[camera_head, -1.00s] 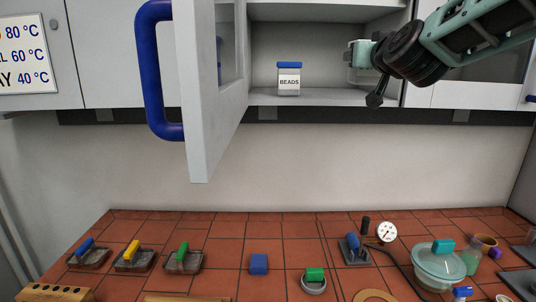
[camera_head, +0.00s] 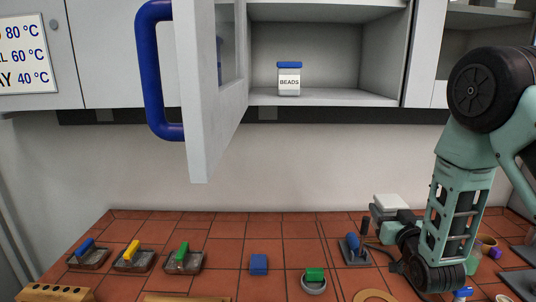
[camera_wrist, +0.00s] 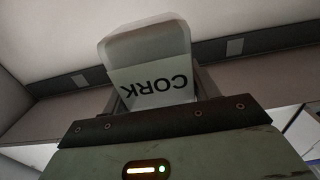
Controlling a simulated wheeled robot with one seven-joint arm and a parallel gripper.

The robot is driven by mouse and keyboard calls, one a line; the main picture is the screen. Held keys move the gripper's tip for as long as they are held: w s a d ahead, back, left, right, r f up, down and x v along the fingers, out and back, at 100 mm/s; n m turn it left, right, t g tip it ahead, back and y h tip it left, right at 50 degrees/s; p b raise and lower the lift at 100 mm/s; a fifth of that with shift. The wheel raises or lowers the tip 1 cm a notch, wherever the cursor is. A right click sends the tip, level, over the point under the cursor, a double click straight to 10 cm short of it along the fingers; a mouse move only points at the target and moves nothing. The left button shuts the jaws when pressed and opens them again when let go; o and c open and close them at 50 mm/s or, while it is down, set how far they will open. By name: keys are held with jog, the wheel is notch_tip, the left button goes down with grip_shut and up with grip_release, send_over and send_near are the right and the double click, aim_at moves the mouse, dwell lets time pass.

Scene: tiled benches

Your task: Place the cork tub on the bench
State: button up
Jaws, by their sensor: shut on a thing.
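The cork tub (camera_wrist: 155,85) is a pale tub whose label reads CORK, upside down in the wrist view. Its white top also shows in the head view (camera_head: 390,201), at the right over the back of the bench. My gripper (camera_head: 383,215) is shut on it, with the fingers largely hidden in the head view. The tiled bench (camera_head: 215,225) lies below. I cannot tell whether the tub touches the bench, as my arm hides its lower part.
A blue block (camera_head: 258,264), a green-topped round dish (camera_head: 314,280) and a blue-handled tool (camera_head: 353,247) stand near my arm. My arm hides much of the bench's right side. The beads jar (camera_head: 289,80) is in the open cupboard (camera_head: 335,97). The back middle of the bench is clear.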

jog(key=f, duration=0.2)
jog(key=d+f, duration=0.1)
jog(key=f, duration=0.1)
jog(key=shift+s, duration=0.2)
notch_tip(320, 180, down, 10)
jog(key=b, duration=1)
jog(key=shift+r, duration=0.15)
jog(key=shift+s, duration=0.1)
